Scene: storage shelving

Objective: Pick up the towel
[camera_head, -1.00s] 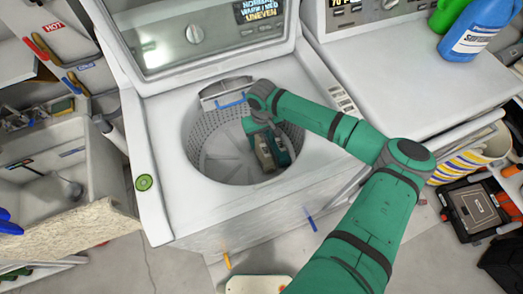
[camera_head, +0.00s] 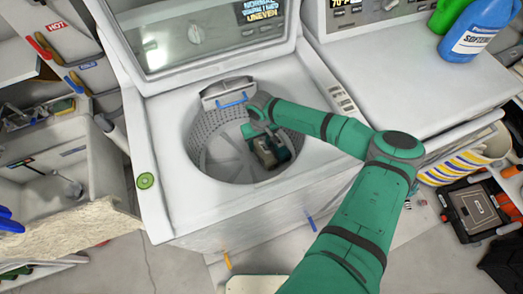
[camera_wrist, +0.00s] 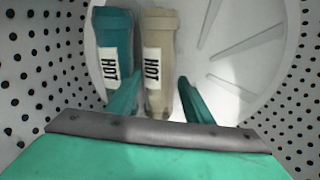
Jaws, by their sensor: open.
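I cannot pick out a clear towel. Inside the washer drum (camera_head: 215,160) a beige thing (camera_wrist: 159,40) and a teal thing (camera_wrist: 114,45) lie side by side, each with a white "HOT" label. Their material is unclear, so I cannot tell whether either is a towel. They also show partly in the head view, next to my gripper (camera_head: 265,145). In the wrist view my gripper (camera_wrist: 162,78) is open, with one green finger on each side of the beige thing's near end. I cannot tell whether they touch it.
The washer's lid (camera_head: 190,35) stands open. The perforated drum wall closely surrounds my gripper. A second white machine (camera_head: 420,80) stands to the right, with a blue bottle (camera_head: 478,30) on top. A sink (camera_head: 60,185) is at the left.

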